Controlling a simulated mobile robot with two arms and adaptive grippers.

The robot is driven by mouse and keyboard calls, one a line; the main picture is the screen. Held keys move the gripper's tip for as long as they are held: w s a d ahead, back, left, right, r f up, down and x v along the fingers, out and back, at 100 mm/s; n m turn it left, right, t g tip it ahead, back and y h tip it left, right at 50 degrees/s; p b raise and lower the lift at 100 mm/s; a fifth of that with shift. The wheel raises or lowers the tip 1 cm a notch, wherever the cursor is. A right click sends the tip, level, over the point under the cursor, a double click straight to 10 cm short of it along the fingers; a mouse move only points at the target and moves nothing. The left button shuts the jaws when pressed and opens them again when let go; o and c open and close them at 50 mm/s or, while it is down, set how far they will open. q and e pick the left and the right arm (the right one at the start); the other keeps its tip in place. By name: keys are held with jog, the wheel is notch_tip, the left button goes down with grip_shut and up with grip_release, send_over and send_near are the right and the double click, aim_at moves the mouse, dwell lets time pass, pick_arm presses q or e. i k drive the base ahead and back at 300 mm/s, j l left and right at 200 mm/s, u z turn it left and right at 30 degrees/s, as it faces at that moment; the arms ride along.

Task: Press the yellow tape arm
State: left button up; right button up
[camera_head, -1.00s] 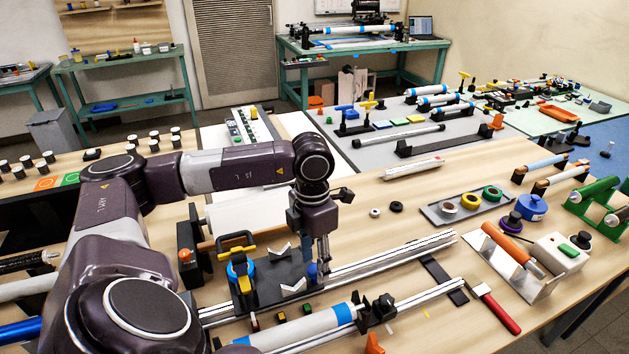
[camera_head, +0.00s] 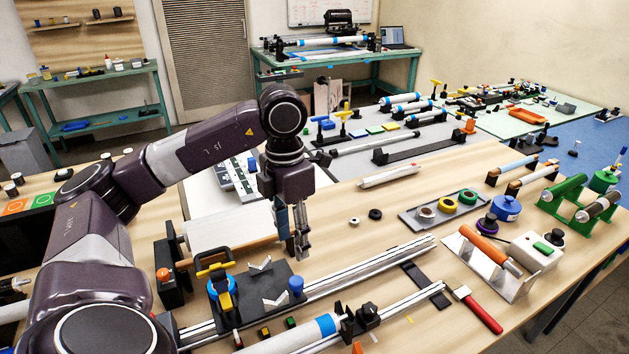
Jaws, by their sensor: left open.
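The yellow tape arm (camera_head: 224,292) is on a black fixture plate (camera_head: 252,312) at the lower left of the middle, beside a blue tape roll (camera_head: 213,287). A second yellow piece (camera_head: 214,270) lies across the top by a black handle. My left gripper (camera_head: 303,252) points down above and to the right of the plate, near a round blue knob (camera_head: 296,286). It is open and seems to hold nothing; it is apart from the tape arm. My right gripper is not in view.
Metal rails (camera_head: 370,267) run right from the plate. A white and blue tube (camera_head: 293,338) lies in front. A tray of tape rolls (camera_head: 410,220), an orange roller (camera_head: 490,248) and a red-handled brush (camera_head: 482,312) are to the right. Bare wood shows behind the rails.

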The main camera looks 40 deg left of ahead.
aim_at(218, 273)
jog(key=k+l, duration=0.35)
jog(key=l, duration=0.15)
jog(key=k+l, duration=0.75)
jog(key=l, duration=0.3)
